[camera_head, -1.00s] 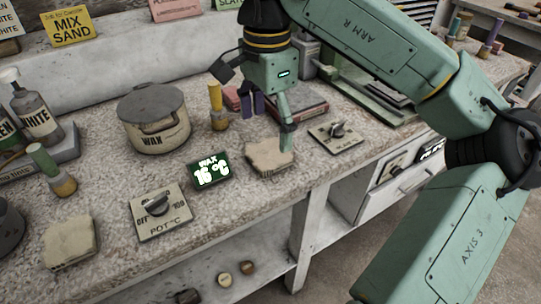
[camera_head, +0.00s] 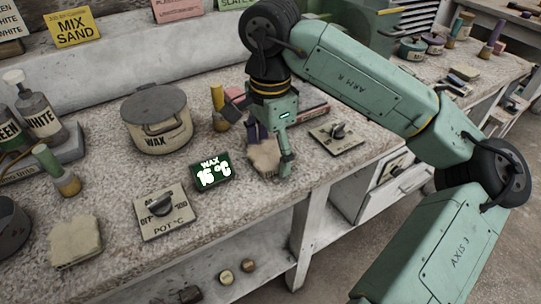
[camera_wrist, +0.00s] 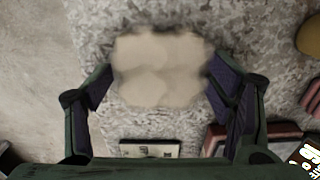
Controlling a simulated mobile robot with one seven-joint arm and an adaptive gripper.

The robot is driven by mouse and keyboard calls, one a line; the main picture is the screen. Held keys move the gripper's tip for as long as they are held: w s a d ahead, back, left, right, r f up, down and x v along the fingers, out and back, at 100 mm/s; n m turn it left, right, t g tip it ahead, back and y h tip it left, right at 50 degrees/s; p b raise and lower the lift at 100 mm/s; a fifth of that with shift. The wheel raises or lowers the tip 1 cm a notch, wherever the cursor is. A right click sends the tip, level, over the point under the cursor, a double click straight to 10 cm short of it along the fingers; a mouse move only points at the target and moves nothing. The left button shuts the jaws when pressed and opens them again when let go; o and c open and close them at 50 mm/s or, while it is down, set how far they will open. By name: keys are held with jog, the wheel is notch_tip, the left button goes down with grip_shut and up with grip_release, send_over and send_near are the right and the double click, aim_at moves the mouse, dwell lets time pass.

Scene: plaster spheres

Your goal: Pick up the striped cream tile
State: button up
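A cream tile (camera_head: 264,158) with an uneven outline lies on the speckled bench top, right of the wax display. In the wrist view the cream tile (camera_wrist: 160,68) sits between my fingers, blurred, with faint lighter and darker patches; I cannot make out clear stripes. My gripper (camera_head: 270,150) points down over it, one green finger at its right side. In the wrist view my gripper (camera_wrist: 160,90) is open, a purple-padded finger close to each side of the tile. I cannot tell whether they touch it. A second cream tile (camera_head: 75,242) lies at the bench's front left.
The wax display (camera_head: 211,172) and the pot dial plate (camera_head: 164,212) stand left of my gripper. A switch plate (camera_head: 337,136) lies to its right. The wax pot (camera_head: 157,119) and a yellow-handled brush (camera_head: 218,98) are behind. The bench's front edge is close.

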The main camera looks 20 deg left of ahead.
jog(key=c, duration=1.1)
jog(key=shift+c, duration=0.2)
